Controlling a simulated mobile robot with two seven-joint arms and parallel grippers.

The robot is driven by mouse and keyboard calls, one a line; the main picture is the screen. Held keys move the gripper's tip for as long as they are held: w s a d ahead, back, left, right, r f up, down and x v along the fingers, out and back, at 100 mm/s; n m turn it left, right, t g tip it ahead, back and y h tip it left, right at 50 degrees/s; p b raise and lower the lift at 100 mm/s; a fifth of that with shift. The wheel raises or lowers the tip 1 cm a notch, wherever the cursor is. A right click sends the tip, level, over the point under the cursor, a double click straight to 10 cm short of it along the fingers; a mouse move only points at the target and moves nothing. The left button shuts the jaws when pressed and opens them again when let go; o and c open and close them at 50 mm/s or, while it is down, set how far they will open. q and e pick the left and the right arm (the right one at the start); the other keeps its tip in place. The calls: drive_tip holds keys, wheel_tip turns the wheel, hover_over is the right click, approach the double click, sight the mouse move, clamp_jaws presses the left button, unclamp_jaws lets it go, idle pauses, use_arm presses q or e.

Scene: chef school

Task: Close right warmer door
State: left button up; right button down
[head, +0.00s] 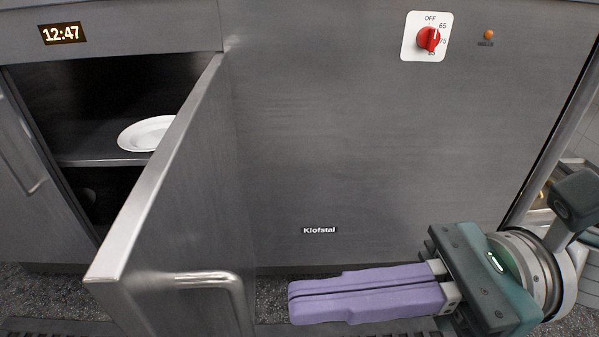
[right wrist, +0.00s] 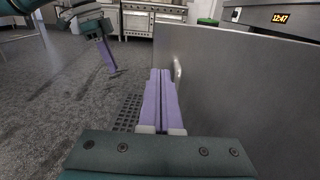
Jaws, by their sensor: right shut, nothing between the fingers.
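The right warmer door (head: 187,210) is a grey metal panel that stands open, swung out from the cabinet front toward me. Its bar handle (head: 215,279) is on the lower part of the face toward the right. My right gripper (head: 290,302) is shut and empty, with purple fingers pointing left, to the right of the handle and apart from it. In the right wrist view the door (right wrist: 240,90) fills the right side and the handle (right wrist: 177,70) shows just beyond the fingertips. My left gripper (right wrist: 112,72) shows at the upper left of that view, its fingers pointing down.
The warmer's opening holds a white plate (head: 147,133) on a shelf. The flat cabinet front (head: 370,150) carries a red knob (head: 428,39). A floor grate (right wrist: 127,112) lies below the gripper. Open floor (right wrist: 60,110) lies to the left in the right wrist view.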

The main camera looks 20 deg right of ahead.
sight(161, 313)
drive_tip(key=x, duration=0.8)
drive_tip(key=shift+a, duration=0.1)
